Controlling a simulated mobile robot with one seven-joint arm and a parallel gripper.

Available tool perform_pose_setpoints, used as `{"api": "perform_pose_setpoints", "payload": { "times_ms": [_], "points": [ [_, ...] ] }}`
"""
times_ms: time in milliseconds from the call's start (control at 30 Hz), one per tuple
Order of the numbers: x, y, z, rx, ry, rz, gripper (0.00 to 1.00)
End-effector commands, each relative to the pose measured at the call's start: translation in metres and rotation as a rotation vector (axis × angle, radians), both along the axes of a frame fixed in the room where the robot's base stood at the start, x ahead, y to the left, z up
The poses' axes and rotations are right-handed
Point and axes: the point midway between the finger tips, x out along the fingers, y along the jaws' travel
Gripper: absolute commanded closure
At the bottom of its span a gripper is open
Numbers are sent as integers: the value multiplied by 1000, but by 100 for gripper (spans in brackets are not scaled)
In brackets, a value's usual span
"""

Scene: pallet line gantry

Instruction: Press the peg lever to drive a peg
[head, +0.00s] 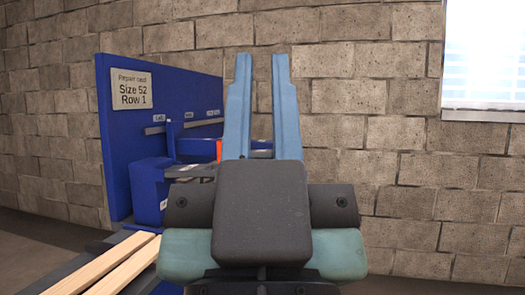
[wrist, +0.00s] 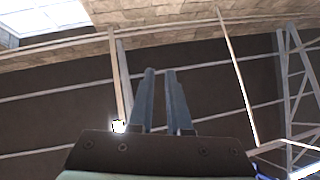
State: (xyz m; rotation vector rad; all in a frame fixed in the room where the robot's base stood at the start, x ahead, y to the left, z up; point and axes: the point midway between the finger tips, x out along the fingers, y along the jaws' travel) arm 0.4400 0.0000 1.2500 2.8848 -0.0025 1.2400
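My gripper (head: 262,62) points upward in the middle of the head view, with its two light blue fingers apart and nothing between them. The fingers also show in the wrist view (wrist: 160,76), again with a gap. A blue station (head: 150,185) stands behind and to the left of my gripper. A small orange-red part (head: 219,150) shows just left of the fingers; I cannot tell whether it is the peg lever. My gripper and wrist hide the right part of the station. No peg can be clearly made out.
A blue back panel (head: 122,140) carries a sign (head: 131,89) reading "Repair cell Size 52 Row 1". Light wooden boards (head: 105,268) lie at lower left. A block wall (head: 385,90) with a window (head: 485,55) stands behind. The space around the fingertips looks clear.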

Motion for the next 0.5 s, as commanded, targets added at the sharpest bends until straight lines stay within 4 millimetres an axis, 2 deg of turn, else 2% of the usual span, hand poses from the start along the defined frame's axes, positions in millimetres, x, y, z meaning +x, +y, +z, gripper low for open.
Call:
{"api": "perform_pose_setpoints", "payload": {
  "times_ms": [33,67,167,267,500],
  "points": [
    [0,0,4,0,0,0,95],
    [0,0,7,0,0,0,100],
    [0,0,21,-1,0,1,100],
    [0,0,44,0,0,1,100],
    [0,1,123,0,-1,1,100]
  ]
}}
